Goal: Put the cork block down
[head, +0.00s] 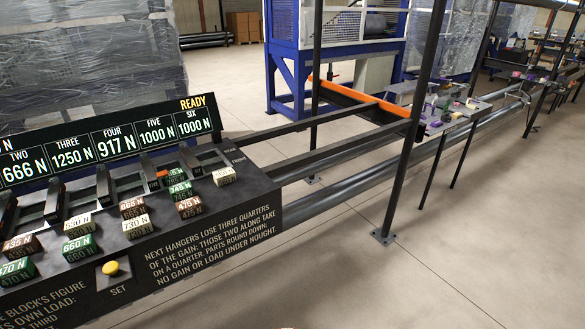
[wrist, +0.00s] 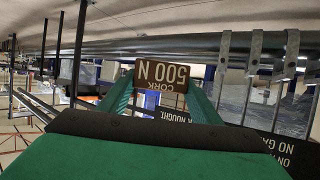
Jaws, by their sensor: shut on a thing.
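In the wrist view the cork block (wrist: 176,73) is a brown block lettered "CORK 500 N", shown upside down. My gripper (wrist: 161,84) is shut on it, with one green finger at each side. In the head view I can make out neither my gripper nor the held block. The dark sloping console (head: 240,205) there carries several labelled blocks in brown, green and cream, such as a cream one (head: 136,226) and a green one (head: 79,246). What lies directly beneath the held block is hidden.
A display (head: 110,140) reads "READY", with three 1250 N, four 917 N, five 1000 N and six 1000 N. A yellow SET button (head: 110,268) sits on the console. Dark posts (head: 410,130) and rails stand to the right. The floor (head: 400,280) at front right is clear.

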